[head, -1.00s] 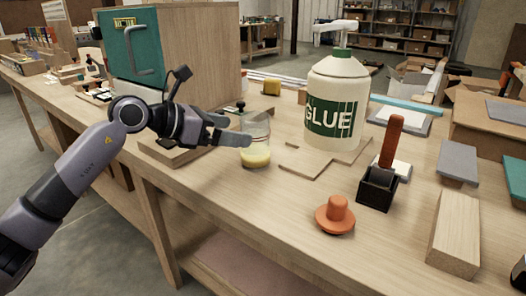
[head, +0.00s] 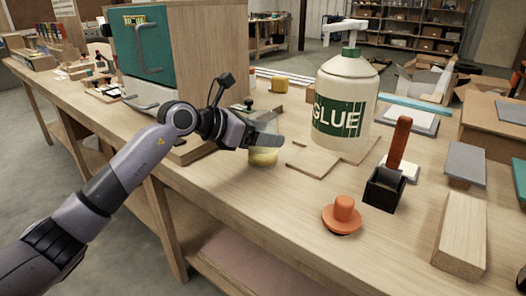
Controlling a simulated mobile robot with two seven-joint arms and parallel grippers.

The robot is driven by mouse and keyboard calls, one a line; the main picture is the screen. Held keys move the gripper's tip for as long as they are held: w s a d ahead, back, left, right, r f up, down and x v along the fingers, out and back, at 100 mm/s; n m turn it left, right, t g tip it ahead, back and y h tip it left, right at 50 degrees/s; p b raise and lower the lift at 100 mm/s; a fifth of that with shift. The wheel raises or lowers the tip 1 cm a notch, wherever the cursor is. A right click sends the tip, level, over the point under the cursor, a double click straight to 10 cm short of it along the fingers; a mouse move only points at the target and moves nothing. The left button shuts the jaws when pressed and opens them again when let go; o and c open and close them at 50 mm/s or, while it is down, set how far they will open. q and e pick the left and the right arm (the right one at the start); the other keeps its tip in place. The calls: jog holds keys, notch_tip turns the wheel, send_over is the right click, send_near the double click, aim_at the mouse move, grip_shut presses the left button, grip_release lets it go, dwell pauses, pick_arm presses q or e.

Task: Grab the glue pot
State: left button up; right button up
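A small clear glass jar with pale yellow glue (head: 263,158) stands upright on the workbench, left of the large cream bottle labelled GLUE (head: 345,88). I take the jar as the glue pot. My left gripper (head: 266,139) is at the jar's upper part, reaching in from the left. One finger crosses in front of the glass; the other is mostly hidden behind the jar and the near finger. Whether the fingers press on the glass cannot be seen. My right gripper is out of view.
On the workbench (head: 290,205), thin wooden pieces (head: 318,160) lie right of the jar. An orange knob (head: 343,212), a black block with an orange handle (head: 388,185) and a wood block (head: 461,238) stand further right. A teal-fronted cabinet (head: 146,45) stands behind my arm.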

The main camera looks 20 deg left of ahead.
pick_arm(q)
jog(key=shift+c, duration=0.7)
jog(key=shift+r, duration=0.1)
